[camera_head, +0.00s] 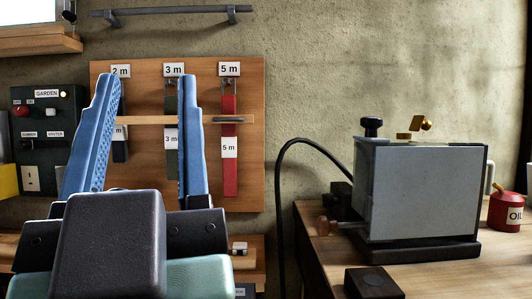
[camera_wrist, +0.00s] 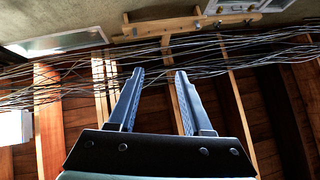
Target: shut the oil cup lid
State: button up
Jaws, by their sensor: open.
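A small brass oil cup (camera_head: 404,136) sits on top of a grey metal box. Its brass lid (camera_head: 425,124) appears tilted up and to the right of the cup, so it looks open; the hinge is too small to make out. My gripper (camera_head: 147,78) is open and empty, its blue fingers pointing up at the left in the head view, well left of the cup. It also shows in the wrist view (camera_wrist: 159,75), with nothing between the fingers. Neither cup nor lid is in the wrist view.
The grey box (camera_head: 425,195) stands on a wooden bench (camera_head: 480,272), with a black knob (camera_head: 371,127) on top and a black cable (camera_head: 282,170) beside it. A red oil can (camera_head: 505,212) stands to the right. A wooden board (camera_head: 250,100) with hanging straps is behind my gripper.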

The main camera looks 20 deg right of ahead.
aim_at(418, 122)
jog(key=k+l, duration=0.15)
jog(key=l, duration=0.2)
jog(key=k+l, duration=0.15)
jog(key=l, duration=0.2)
jog(key=k+l, duration=0.1)
jog(key=l, duration=0.25)
jog(key=k+l, duration=0.15)
jog(key=l, duration=0.2)
jog(key=k+l, duration=0.15)
jog(key=l, duration=0.2)
jog(key=k+l, duration=0.15)
jog(key=l, duration=0.2)
